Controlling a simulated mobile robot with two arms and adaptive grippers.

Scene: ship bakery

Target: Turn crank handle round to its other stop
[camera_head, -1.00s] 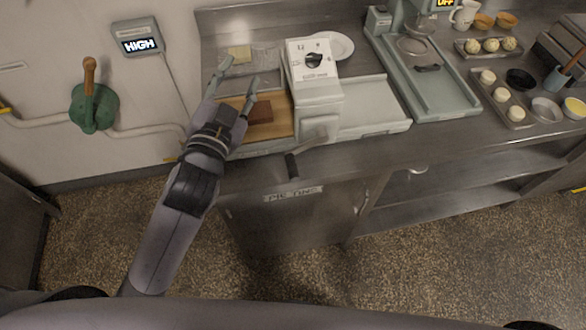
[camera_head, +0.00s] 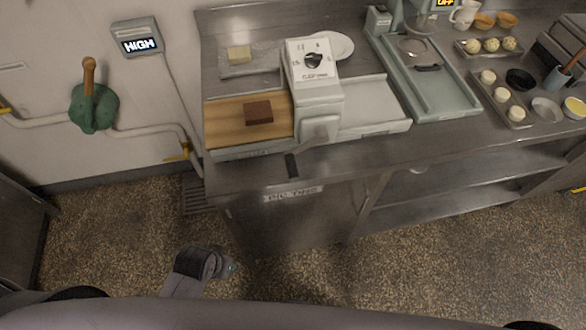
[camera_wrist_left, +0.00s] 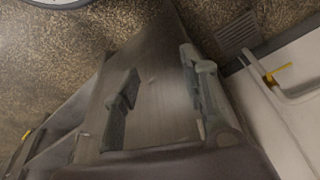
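A white sheeter (camera_head: 318,95) with a dial on top stands on the steel counter. Its crank arm (camera_head: 318,130) is on the front side, and the dark crank handle (camera_head: 291,165) sticks out over the counter's front edge, pointing down-left. My left arm is low over the floor in front of the cabinet, well apart from the crank. My left gripper (camera_wrist_left: 160,72) is open and empty in the left wrist view, its fingers apart in front of the cabinet front. In the head view the gripper is mostly hidden. My right gripper is not in view.
A brown block (camera_head: 258,113) lies on the sheeter's wooden left board (camera_head: 225,125); the right-hand tray (camera_head: 375,110) is empty. A green wall valve (camera_head: 94,108) with a wooden lever and a HIGH display (camera_head: 140,44) are at left. The floor before the cabinet is clear.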

